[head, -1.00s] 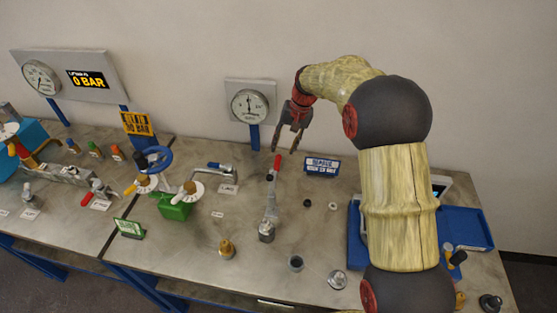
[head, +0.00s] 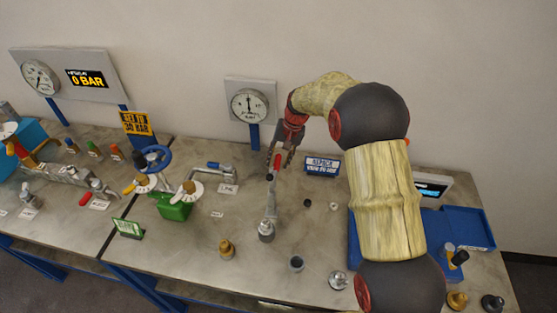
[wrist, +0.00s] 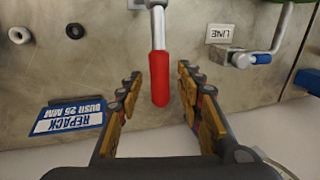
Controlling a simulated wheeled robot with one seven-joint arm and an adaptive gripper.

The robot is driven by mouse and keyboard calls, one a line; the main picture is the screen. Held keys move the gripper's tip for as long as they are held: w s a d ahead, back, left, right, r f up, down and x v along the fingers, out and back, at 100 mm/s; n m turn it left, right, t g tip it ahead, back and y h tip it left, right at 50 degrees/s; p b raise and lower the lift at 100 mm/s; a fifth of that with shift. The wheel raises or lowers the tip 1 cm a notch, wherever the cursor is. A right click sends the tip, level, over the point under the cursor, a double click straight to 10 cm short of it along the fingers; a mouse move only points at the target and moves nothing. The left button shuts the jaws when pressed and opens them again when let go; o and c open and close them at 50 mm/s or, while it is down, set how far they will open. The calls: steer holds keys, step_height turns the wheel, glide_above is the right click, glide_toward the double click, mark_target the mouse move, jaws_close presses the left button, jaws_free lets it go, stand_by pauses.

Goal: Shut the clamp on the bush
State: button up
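The clamp's grey body (head: 267,228) stands on the bench, with its long lever raised toward the back. Its red handle (wrist: 160,80) lies between the fingers in the wrist view; in the head view the handle (head: 277,160) is partly covered by my gripper. My gripper (head: 281,164) is open, with a finger on each side of the handle and gaps visible on both sides. I cannot make out the bush at the clamp with certainty; the clamp's foot is outside the wrist view.
A blue repack sign (head: 322,166) stands close right of my gripper. A gauge (head: 249,104) on a blue post is behind, and a pipe with a blue-handled valve (head: 222,170) is to the left. A brass fitting (head: 227,249) and a dark cup (head: 296,263) stand in front. Blue trays (head: 466,228) lie right.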

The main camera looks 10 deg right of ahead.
steer(key=shift+c, duration=1.2)
jaws_close()
